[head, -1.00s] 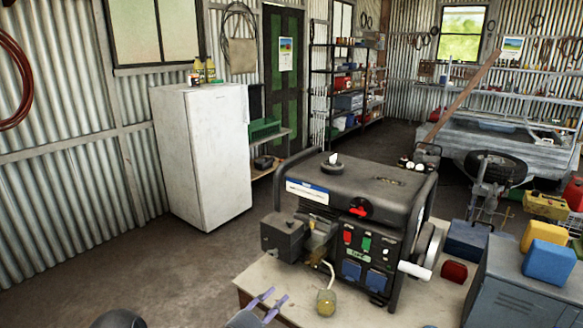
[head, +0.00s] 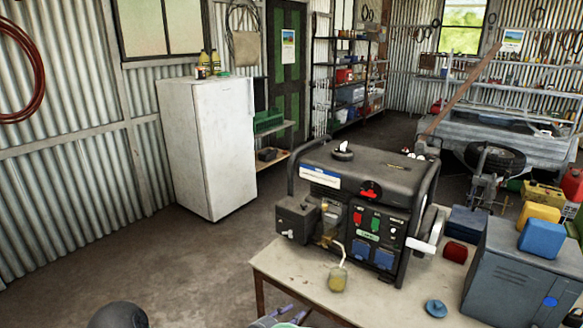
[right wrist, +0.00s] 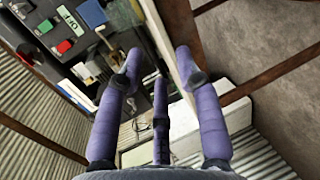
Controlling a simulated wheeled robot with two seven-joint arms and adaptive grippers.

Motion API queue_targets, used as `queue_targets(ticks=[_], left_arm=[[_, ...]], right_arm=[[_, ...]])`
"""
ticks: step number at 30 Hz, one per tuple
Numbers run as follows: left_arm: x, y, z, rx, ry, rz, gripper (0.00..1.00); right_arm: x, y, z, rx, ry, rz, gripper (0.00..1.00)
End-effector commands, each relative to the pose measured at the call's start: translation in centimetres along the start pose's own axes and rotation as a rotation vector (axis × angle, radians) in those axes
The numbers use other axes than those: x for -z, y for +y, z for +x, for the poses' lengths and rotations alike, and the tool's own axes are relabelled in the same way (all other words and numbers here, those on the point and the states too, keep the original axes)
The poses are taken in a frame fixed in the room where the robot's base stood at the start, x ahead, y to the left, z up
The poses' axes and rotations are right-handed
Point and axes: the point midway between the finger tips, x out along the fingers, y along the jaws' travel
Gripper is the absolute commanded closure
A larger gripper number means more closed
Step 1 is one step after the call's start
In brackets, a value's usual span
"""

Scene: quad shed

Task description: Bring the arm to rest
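My right gripper (head: 286,312) shows only in part at the bottom edge of the head view, in front of the table's near edge. In the right wrist view its purple fingers (right wrist: 158,62) are spread apart with nothing between the tips. A pale green edge lies beside it in the head view; I cannot tell what it is. My left gripper is out of view. The black generator (head: 372,196) stands on the table (head: 306,279), beyond and to the right of my right gripper. It shows in the right wrist view (right wrist: 75,62) too.
A jar of yellow liquid (head: 338,279) stands in front of the generator. A blue round piece (head: 436,308) lies near the grey metal cabinet (head: 517,271) on the right. A white fridge (head: 209,147) stands at the wall. The floor left of the table is clear.

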Motion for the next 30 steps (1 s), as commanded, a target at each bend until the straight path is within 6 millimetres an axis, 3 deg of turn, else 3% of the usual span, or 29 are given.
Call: queue_targets(ticks=[5, 10, 14, 18, 21, 24, 27, 30], left_arm=[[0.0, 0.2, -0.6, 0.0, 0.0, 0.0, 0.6], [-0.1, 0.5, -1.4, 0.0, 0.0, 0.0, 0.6], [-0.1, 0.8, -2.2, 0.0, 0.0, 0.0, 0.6], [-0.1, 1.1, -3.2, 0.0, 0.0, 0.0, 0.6], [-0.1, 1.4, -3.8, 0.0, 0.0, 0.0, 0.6], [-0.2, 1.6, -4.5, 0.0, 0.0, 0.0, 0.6], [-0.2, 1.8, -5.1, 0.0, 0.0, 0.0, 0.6], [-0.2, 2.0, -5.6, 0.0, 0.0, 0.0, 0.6]], right_arm=[[-2.5, -5.4, 2.2, 0.208, -0.04, -0.077, 0.65], [-7.1, -13.9, 3.2, 0.554, -0.094, -0.142, 0.65], [-11.4, -21.0, 1.4, 0.892, -0.138, -0.127, 0.65], [-15.0, -26.8, -2.9, 1.249, -0.177, 0.003, 0.65], [-16.2, -29.0, -6.0, 1.452, -0.205, 0.162, 0.65], [-16.8, -30.1, -8.3, 1.596, -0.239, 0.368, 0.65], [-17.1, -30.4, -9.3, 1.671, -0.283, 0.599, 0.65], [-17.7, -30.3, -9.1, 1.674, -0.336, 0.819, 0.65]])
